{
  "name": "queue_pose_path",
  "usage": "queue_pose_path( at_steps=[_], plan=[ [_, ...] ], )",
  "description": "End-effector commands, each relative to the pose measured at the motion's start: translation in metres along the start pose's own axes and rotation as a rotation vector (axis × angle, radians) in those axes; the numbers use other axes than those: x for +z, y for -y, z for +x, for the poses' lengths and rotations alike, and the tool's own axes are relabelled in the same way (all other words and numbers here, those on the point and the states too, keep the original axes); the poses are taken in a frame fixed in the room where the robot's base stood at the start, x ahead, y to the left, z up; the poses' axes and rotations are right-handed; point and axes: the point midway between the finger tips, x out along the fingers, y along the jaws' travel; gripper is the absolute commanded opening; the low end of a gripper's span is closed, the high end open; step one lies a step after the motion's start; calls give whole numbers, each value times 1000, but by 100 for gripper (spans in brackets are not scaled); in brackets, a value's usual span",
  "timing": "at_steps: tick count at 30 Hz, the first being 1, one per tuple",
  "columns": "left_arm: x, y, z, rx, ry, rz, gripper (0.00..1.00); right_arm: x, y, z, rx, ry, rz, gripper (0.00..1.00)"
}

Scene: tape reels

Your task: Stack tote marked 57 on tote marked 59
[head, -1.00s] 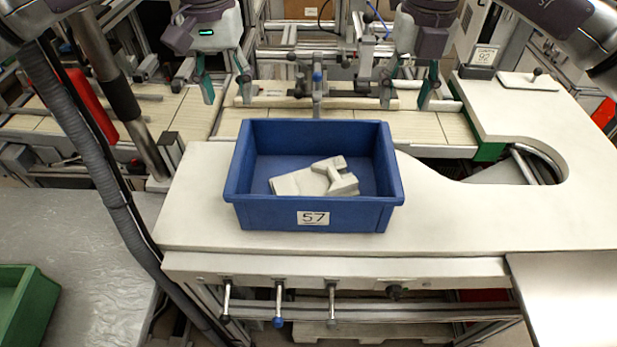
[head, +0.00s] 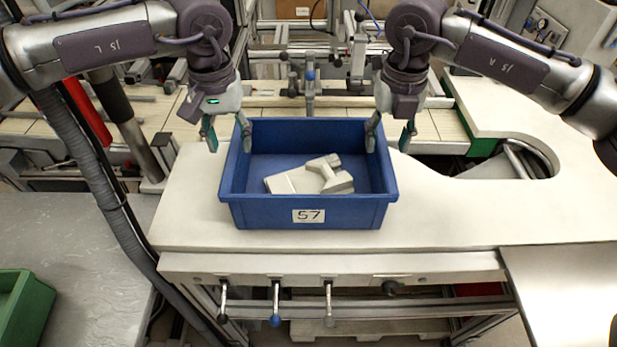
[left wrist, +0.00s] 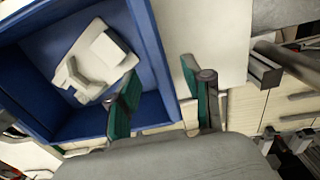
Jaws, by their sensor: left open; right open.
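The blue tote marked 57 (head: 309,214) stands upright on the pale worktop, with a light grey part (head: 310,178) lying inside. My left gripper (head: 226,138) is open at the tote's left wall, one finger inside and one outside. The left wrist view also shows the blue wall (left wrist: 152,60) between its two fingers (left wrist: 161,103). My right gripper (head: 389,140) is open at the right wall, its fingers on either side of the rim. Neither is closed on the wall. No tote marked 59 is readable in view.
A green tote (head: 22,318) is cut off at the lower left on a grey surface (head: 95,235); no label shows on it. The pale worktop (head: 450,220) is clear to the right of the blue tote. A rail with several levers (head: 330,262) runs along its front.

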Motion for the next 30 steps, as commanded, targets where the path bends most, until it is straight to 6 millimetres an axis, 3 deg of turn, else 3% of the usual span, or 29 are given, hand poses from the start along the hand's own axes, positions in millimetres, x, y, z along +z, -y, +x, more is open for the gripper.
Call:
queue_pose_path(
  at_steps=[7, 19, 28, 30],
  plan=[
    [0, 0, 30, -1, 0, 0, 50, 0, 0, 30, 0, -1, 1, 50],
    [0, 0, 36, 0, 0, 0, 50, 0, 0, 36, 0, 0, 0, 50],
    [0, 0, 36, 0, 0, 0, 2, 0, 0, 36, 0, 0, 1, 2],
    [0, 0, 36, 0, 0, 0, 0, 0, 0, 36, 0, 0, 1, 0]
  ],
)
